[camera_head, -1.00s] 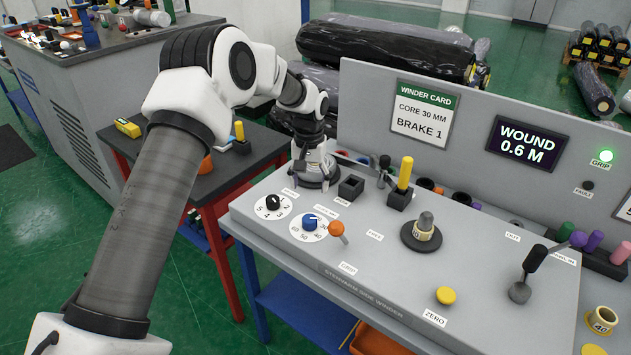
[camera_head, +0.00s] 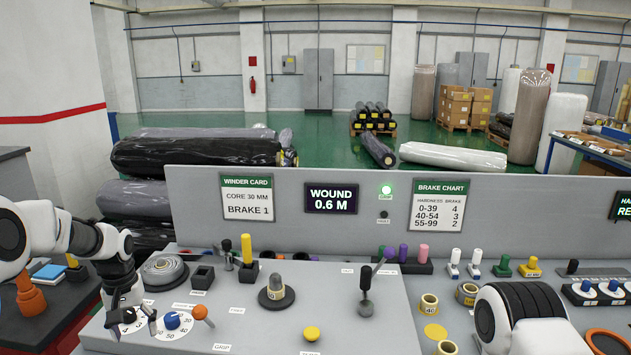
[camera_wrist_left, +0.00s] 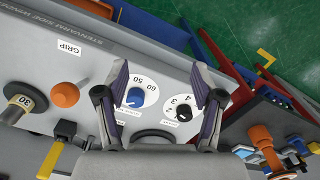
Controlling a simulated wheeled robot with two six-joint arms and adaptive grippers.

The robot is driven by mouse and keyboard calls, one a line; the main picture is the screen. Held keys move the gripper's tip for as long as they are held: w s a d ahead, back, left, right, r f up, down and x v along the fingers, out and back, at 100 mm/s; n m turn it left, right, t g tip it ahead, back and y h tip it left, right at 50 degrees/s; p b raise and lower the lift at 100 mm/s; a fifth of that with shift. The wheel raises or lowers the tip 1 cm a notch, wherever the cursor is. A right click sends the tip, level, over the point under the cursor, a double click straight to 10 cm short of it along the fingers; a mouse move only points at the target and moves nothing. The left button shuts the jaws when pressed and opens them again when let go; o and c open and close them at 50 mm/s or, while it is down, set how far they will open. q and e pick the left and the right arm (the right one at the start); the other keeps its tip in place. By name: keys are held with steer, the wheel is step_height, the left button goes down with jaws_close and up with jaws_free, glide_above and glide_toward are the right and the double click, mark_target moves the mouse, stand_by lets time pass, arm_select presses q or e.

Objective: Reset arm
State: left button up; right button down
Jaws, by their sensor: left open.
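My left gripper (camera_head: 130,323) hangs over the left end of the grey winder panel (camera_head: 250,325), fingers pointing down. In the left wrist view its two fingers (camera_wrist_left: 160,80) are spread apart with nothing held between them. Below them are a blue knob (camera_wrist_left: 135,97) and a black knob (camera_wrist_left: 183,112), each on a white numbered dial. The blue knob (camera_head: 172,319) also shows in the head view, beside the gripper. My right arm shows at the lower right of the head view, but its gripper is out of frame.
The display (camera_head: 331,199) reads WOUND 0.6 M. The green GRIP lamp is lit.

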arm_select(q)
steer(key=s+d+f+m+g+b, duration=0.1)
steer(key=s+d+f+g, duration=0.3)
steer(key=s+f, duration=0.7)
steer(key=s+d+f+m+g+b, duration=0.1)
steer(key=s+d+f, duration=0.4)
steer(key=s+f, duration=0.6)
steer(key=s+d+f+t, duration=0.1)
steer(key=s+d+f, duration=0.2)
steer(key=s, duration=0.6)
steer(key=s+d+f+t, duration=0.1)
steer(key=s+d+f, duration=0.15)
steer(key=s, duration=0.75)
steer(key=w+t, duration=0.1)
steer(key=w+m+t, duration=0.1)
steer(key=w, duration=0.1)
steer(key=w+t, duration=0.1)
steer(key=shift+w+a+b, duration=0.2)
steer(key=shift+a+b, duration=0.05)
steer(key=shift+b, duration=0.15)
arm_select(e)
steer(key=f, duration=0.3)
steer(key=shift+w+f, duration=0.1)
steer(key=shift+w, duration=0.25)
arm_select(q)
steer(key=shift+s, duration=0.1)
arm_select(e)
steer(key=shift+s, duration=0.1)
